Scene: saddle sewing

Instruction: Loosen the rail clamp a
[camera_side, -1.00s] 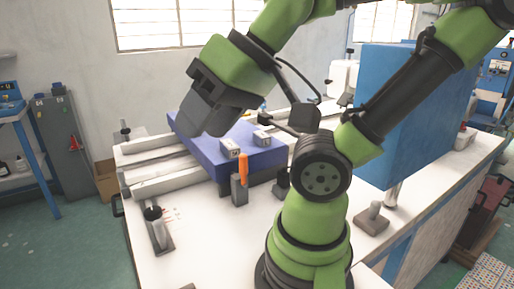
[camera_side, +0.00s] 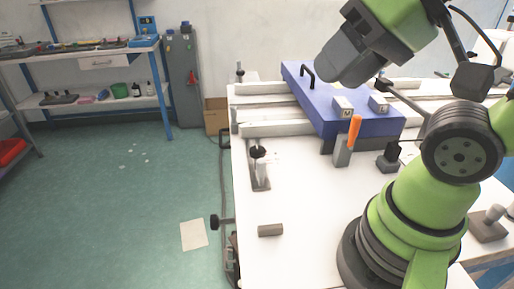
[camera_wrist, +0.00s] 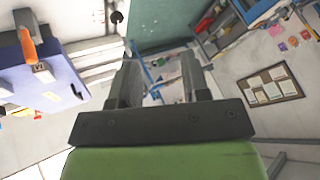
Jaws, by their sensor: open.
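My gripper (camera_side: 345,62) is in the air above the blue plate in the side view. In the wrist view its two fingers (camera_wrist: 160,78) stand apart with nothing between them. A clamp-like fitting with a black knob (camera_side: 259,168) stands on the white table in front of the rails. A similar dark knob (camera_side: 239,72) is at the far left rail end. I cannot tell which is rail clamp a. The gripper is apart from both, to their right in the picture. An orange-handled lever (camera_side: 354,132) stands at the blue plate's front edge.
The blue plate (camera_side: 318,100) lies across pale rails (camera_side: 275,129), carrying a black handle (camera_side: 308,75) and two small grey blocks. A grey block (camera_side: 270,230) lies on the table's front left. A black knob (camera_side: 214,221) sticks out past the left table edge. Table space between is clear.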

